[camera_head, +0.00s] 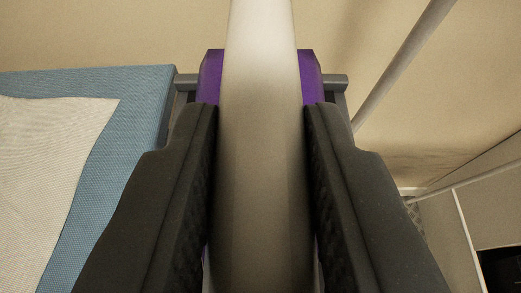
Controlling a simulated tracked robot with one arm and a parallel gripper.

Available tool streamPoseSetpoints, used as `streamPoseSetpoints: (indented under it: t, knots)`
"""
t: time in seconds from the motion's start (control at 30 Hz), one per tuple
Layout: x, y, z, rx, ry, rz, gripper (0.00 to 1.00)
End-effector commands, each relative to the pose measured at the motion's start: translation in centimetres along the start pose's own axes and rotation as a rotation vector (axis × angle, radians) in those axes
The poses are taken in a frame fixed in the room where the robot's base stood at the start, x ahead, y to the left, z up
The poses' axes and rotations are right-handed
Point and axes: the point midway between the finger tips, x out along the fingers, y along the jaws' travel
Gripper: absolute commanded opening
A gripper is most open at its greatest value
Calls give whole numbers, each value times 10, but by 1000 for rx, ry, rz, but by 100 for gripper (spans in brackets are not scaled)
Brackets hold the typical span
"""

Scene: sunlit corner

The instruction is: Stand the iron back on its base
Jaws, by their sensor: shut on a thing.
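The iron (260,180) fills the middle of the view, with its pale handle toward me and purple body parts showing on both sides farther off. My gripper (261,110) is shut on the handle, with one dark padded finger on each side. A grey frame (338,82) shows behind the purple parts, at the end of the ironing board; it looks like the iron's base. The iron hides most of this frame. I cannot tell whether the iron touches it.
The blue ironing board (140,100) lies at the left, with a white cloth (50,160) on it. A pale pole (405,60) slants at the upper right. Thin white rails and a dark opening (500,268) are at the lower right.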

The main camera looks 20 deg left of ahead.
Motion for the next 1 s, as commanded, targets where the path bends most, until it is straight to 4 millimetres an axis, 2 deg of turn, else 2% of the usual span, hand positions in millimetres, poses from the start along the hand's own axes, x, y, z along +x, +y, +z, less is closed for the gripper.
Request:
streamPoseSetpoints:
  t: [0.17, 0.2, 0.27, 0.67, 0.87, 1.0]
  knots:
    - [1, 1, 0, -2, 5, 2, 0]
    - [1, 1, 1, -1, 3, 2, 30]
    - [1, 1, 1, 0, 3, 2, 46]
    - [-2, 1, -2, 2, 1, 2, 46]
    - [-25, 1, -1, 0, 1, 1, 46]
    - [-48, 0, -2, -1, 2, 0, 46]
